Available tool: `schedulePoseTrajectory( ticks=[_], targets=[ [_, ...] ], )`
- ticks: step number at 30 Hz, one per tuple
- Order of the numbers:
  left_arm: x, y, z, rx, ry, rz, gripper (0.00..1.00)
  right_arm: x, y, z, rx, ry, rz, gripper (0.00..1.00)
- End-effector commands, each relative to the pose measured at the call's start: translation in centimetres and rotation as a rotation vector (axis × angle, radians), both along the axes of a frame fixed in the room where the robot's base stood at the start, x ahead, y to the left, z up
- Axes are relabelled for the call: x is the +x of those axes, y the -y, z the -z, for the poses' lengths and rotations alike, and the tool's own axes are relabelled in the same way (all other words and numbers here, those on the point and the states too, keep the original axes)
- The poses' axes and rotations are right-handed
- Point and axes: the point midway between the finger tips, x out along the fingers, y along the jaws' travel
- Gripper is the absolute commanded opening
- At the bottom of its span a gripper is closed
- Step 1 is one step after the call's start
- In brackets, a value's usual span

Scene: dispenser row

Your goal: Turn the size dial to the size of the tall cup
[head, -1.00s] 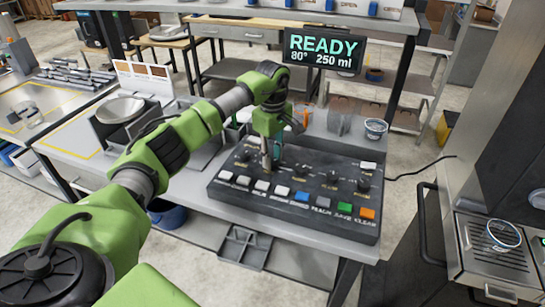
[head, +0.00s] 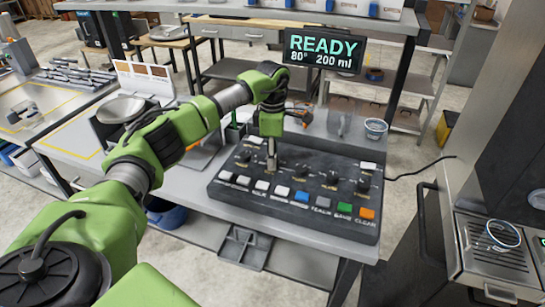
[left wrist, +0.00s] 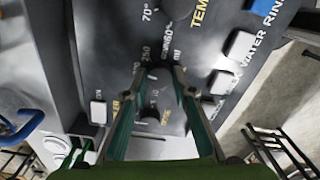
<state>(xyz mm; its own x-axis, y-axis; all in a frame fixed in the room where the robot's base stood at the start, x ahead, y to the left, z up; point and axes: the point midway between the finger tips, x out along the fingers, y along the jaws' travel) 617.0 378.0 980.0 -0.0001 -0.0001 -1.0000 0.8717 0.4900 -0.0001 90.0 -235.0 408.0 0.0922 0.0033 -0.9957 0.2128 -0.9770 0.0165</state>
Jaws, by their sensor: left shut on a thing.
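My left gripper (head: 271,168) points down onto the dark control panel (head: 225,188). It is shut on the size dial (left wrist: 157,84), which shows between its two fingers in the left wrist view. The gripper hides most of the dial in the head view. Size numbers and a yellow label stand around the dial, partly covered by the fingers. The display (head: 323,51) reads READY, 80° and 200 ml. One cup (head: 376,128) stands at the back right of the counter and another (head: 503,235) on the machine's grate. I cannot tell which is the tall cup. My right gripper is out of view.
Other dark knobs (head: 362,185) stand to the right on the panel. A row of white, blue, grey, green and orange buttons (head: 367,213) runs along its front. A steel machine (head: 490,265) with a handle stands at the right. A scale (head: 121,109) stands at the left.

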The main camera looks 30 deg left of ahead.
Motion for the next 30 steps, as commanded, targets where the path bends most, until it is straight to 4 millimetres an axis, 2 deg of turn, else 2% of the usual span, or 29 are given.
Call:
schedulePoseTrajectory(
  ticks=[9, 23, 24, 25, 26, 30],
  targets=[
    [0.00, -0.02, -0.02, 0.000, 0.000, -0.104, 0.03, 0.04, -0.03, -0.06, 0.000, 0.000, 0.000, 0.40],
    [0.01, -0.03, -0.03, 0.000, 0.001, -0.117, 0.03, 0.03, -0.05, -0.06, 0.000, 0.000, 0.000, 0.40],
    [0.01, -0.03, -0.03, 0.000, 0.001, -0.117, 0.30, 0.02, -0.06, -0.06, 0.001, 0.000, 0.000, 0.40],
    [0.01, -0.03, -0.03, 0.000, 0.001, -0.117, 0.37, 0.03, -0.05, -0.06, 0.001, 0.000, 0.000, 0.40],
    [0.01, -0.03, -0.03, 0.000, 0.001, -0.117, 0.41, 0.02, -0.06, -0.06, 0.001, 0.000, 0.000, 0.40],
    [0.01, -0.03, -0.02, 0.000, 0.000, -0.117, 0.41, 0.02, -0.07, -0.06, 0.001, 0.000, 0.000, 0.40]
  ],
)
